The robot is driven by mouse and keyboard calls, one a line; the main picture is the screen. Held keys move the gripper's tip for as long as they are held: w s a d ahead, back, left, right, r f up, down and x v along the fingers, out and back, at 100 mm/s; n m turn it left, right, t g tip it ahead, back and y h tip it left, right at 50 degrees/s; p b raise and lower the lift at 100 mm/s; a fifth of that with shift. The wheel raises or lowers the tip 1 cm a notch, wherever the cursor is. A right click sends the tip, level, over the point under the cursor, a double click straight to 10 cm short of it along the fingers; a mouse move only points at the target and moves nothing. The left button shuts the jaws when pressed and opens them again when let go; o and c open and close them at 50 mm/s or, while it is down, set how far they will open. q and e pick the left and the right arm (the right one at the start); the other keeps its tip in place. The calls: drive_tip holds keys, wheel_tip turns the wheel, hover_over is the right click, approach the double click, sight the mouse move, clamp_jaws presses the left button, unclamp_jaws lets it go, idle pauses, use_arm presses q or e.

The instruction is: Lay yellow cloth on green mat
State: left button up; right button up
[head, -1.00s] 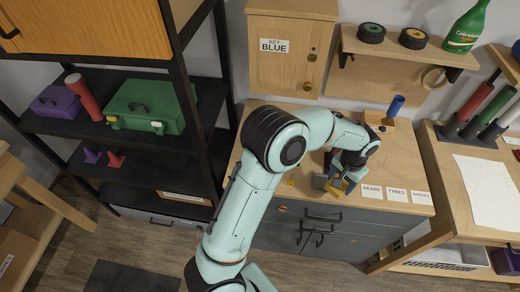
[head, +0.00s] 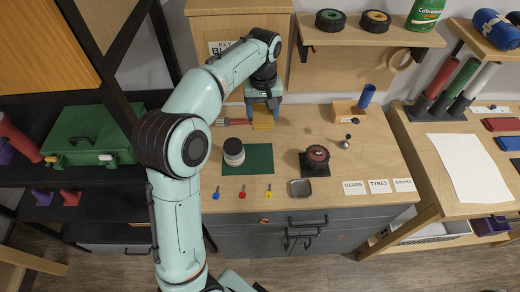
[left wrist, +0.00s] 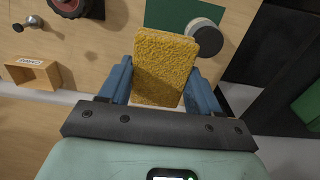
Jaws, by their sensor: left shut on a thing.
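The yellow cloth (head: 263,119) is a thick, textured pad. My left gripper (head: 263,108) is shut on it at the back left of the bench. In the left wrist view the cloth (left wrist: 165,60) sits between the blue fingers of that gripper (left wrist: 160,84). The green mat (head: 258,160) lies flat on the bench, nearer the front than the cloth. The mat also shows beyond the cloth in the left wrist view (left wrist: 170,14). My right gripper is out of view.
A dark wheel-like part (head: 317,158) stands right of the mat. A small metal tray (head: 300,188) and several small coloured pieces lie in front. A key cabinet (head: 210,22) stands behind my arm.

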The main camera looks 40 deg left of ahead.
use_arm(q)
drive_tip(key=b, duration=0.2)
approach(261, 158)
drive_tip(key=shift+s+f, duration=0.1)
drive_tip(key=shift+f, duration=3)
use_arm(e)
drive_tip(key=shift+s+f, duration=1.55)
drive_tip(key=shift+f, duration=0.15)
use_arm(q)
drive_tip(key=o, duration=0.6)
drive_tip(key=shift+f+b, duration=0.2)
drive_tip(key=shift+b, duration=0.1)
drive_tip(key=shift+o, duration=0.7)
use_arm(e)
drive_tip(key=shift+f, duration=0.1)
use_arm(q)
drive_tip(key=shift+r, duration=0.1)
